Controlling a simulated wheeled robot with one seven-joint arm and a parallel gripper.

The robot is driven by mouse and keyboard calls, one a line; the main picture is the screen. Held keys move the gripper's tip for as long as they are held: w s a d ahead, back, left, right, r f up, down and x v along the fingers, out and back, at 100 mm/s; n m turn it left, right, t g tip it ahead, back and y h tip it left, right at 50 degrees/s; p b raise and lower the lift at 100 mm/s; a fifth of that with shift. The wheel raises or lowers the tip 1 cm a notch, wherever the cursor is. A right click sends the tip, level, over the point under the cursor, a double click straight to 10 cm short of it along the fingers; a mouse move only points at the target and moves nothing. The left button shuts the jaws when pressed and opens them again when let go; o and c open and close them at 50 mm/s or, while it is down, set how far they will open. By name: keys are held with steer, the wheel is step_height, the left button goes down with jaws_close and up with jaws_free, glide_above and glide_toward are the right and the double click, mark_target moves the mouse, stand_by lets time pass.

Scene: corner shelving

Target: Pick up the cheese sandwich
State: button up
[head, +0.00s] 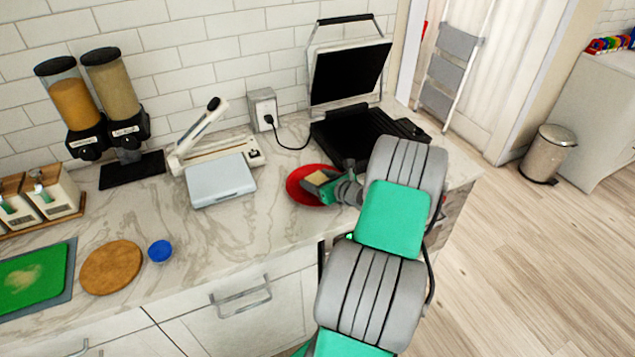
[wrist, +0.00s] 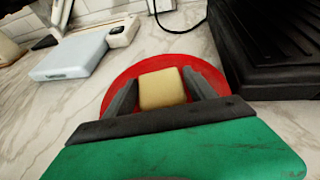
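The cheese sandwich shows as a pale yellow block on a red plate. In the wrist view the sandwich (wrist: 162,88) lies between the two dark fingers of my gripper (wrist: 160,90). A gap seems to show beside the fingertips, but contact is hard to judge. The red plate (wrist: 118,92) spreads around and beneath it. In the head view the sandwich (head: 317,178) is a small tan patch at the plate (head: 296,191), partly hidden by my gripper (head: 325,187). I cannot tell whether the sandwich is lifted.
An open black press grill (head: 350,135) stands right of the plate, close to my arm. A white scale-like box (head: 220,182) and a sealer (head: 215,152) stand to the left. A round wooden board (head: 111,267) and blue lid (head: 160,251) lie at front left. Counter between is clear.

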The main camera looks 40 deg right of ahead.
steer(key=c, duration=1)
steer(key=shift+c, duration=0.6)
steer(key=shift+r, duration=0.1)
